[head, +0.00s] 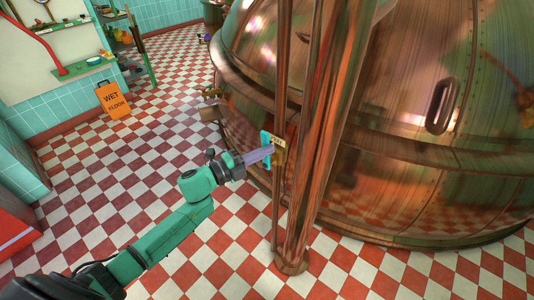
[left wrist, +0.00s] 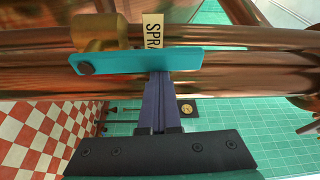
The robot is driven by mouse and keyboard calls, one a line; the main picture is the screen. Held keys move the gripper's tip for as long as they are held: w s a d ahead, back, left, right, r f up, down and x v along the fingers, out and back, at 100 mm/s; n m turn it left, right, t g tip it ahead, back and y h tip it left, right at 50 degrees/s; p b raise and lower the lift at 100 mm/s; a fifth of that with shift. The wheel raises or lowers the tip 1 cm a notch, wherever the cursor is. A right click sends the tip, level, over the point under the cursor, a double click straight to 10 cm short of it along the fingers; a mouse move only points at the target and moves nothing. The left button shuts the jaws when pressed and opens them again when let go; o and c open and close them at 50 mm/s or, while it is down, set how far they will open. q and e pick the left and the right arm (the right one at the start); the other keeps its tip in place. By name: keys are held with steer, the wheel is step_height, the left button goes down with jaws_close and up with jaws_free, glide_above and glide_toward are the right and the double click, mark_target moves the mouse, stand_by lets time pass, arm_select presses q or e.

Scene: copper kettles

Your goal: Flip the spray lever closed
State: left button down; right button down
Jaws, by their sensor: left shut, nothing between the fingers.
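The spray lever is a flat teal bar (head: 265,138) on the thin copper pipe beside the big kettle. In the left wrist view the lever (left wrist: 140,61) lies along the pipe, with a dark bolt at its left end. A brass valve body (left wrist: 92,32) and a pale tag (left wrist: 152,32) reading "SPRA" sit behind it. My left gripper (head: 268,152) is at the lever, its purple fingers shut and empty. In the left wrist view its fingertips (left wrist: 158,76) meet the lever's lower edge right of the middle; whether they press on it I cannot tell. My right gripper is out of view.
A thick copper pipe (head: 330,130) stands just right of the thin one, in front of the riveted copper kettle (head: 400,180). An orange wet-floor sign (head: 113,100) stands at the back left. The checkered floor (head: 120,170) around my left arm is clear.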

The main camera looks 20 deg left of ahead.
arm_select(q)
steer(key=shift+w+a, duration=0.1)
steer(key=shift+a, duration=0.05)
steer(key=w+a+f+n+t+y+b, duration=0.1)
steer(key=a+f+n+t+y+b, duration=0.1)
steer(key=n, duration=0.8)
steer(key=w+a+f+n+t+y+b, duration=0.2)
steer(key=a+n, duration=0.4)
steer(key=n, duration=0.5)
steer(key=shift+w+a+f+t+b, duration=0.2)
steer(key=shift+f+t+b, duration=0.6)
steer(key=shift+f+t, duration=0.5)
steer(key=shift+n, duration=0.3)
step_height(320, 180, up, 4)
steer(key=p, duration=0.3)
steer(key=b+v, duration=0.1)
steer(key=v, duration=0.9)
